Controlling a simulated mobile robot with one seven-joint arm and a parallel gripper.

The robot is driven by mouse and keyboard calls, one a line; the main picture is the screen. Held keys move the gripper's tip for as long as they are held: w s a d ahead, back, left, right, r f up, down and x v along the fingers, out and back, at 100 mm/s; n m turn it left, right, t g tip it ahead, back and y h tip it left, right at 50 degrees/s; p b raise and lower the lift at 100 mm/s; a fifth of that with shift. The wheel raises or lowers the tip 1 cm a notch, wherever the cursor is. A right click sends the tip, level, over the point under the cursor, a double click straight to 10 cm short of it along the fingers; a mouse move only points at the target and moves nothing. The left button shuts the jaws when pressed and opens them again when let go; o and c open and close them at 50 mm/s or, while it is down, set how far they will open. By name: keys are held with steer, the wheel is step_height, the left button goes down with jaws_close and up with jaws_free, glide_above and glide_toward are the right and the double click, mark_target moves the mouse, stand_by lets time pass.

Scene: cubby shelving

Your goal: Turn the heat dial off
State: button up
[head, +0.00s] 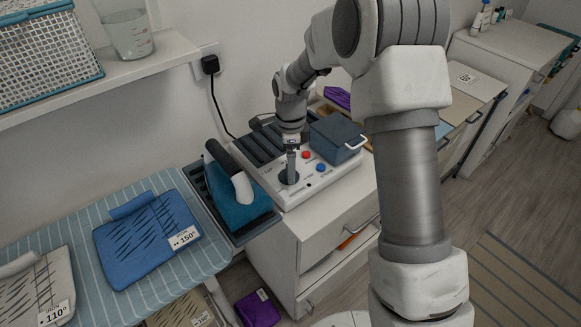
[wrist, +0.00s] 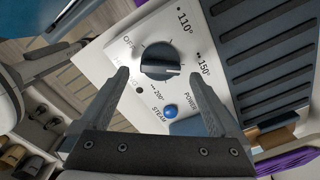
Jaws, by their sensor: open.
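The heat dial (wrist: 160,62) is a dark round knob with a raised ridge, set in a white panel (wrist: 125,50). In the wrist view its ridge lies roughly left to right, with one end toward the 150° mark. The OFF label (wrist: 130,41) is at its upper left. My gripper (wrist: 161,76) is open, with one finger on either side of the dial and gaps between the fingers and the knob. In the head view my gripper (head: 291,163) points down over the panel, hiding part of the dial (head: 288,177).
A blue button (wrist: 170,112) sits near the dial; a red button (head: 305,155) shows in the head view. A blue iron (head: 235,200) stands left of the panel, and a dark box (head: 337,137) is behind right. An ironing board (head: 75,235) holds folded cloths.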

steer(key=shift+f, duration=0.85)
steer(key=c, duration=1.4)
steer(key=shift+o, duration=0.2)
